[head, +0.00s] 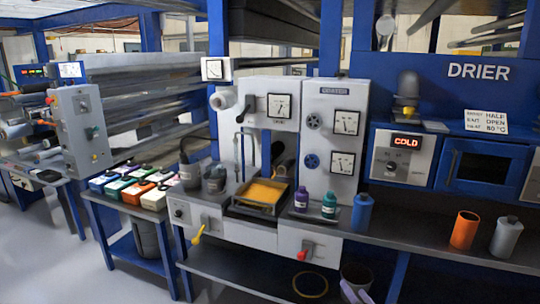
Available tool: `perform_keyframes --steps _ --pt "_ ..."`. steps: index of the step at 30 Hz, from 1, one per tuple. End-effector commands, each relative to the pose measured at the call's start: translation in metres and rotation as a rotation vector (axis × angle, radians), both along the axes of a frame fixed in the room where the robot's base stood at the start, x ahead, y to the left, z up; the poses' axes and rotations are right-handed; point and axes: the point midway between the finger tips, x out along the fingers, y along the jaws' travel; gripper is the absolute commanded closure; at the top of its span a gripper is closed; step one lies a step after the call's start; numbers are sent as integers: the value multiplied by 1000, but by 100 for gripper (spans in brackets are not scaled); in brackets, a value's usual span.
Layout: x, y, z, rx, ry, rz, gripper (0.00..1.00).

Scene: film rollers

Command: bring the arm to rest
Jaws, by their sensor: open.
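My gripper and arm do not show in the head view. The view shows a workshop bench with a grey coating machine (335,127) in the middle, carrying several dials. A tray (262,210) with an orange-yellow content sits in the machine's open bay. Whether anything is near my gripper cannot be seen.
A purple bottle (301,200) and a teal bottle (329,206) stand right of the tray. A blue bottle (362,213), an orange cylinder (464,230) and a grey bottle (506,237) stand on the right bench. Coloured boxes (137,192) sit on the left table. Floor (50,250) is clear at left.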

Motion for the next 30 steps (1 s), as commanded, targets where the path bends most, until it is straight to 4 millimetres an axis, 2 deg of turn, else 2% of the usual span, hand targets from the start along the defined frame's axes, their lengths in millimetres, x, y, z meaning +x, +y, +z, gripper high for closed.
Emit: perform_keyframes --steps 1,7,14,18,23,30 --pt "-1 13 -13 45 35 -20 28" --pt "-10 45 -72 250 200 -159 28" --pt "-45 72 -146 492 418 -376 28" --pt "-77 84 -189 621 549 -528 28" --pt "-121 91 -232 756 678 -730 28" --pt "-200 102 -284 941 859 -1075 28"
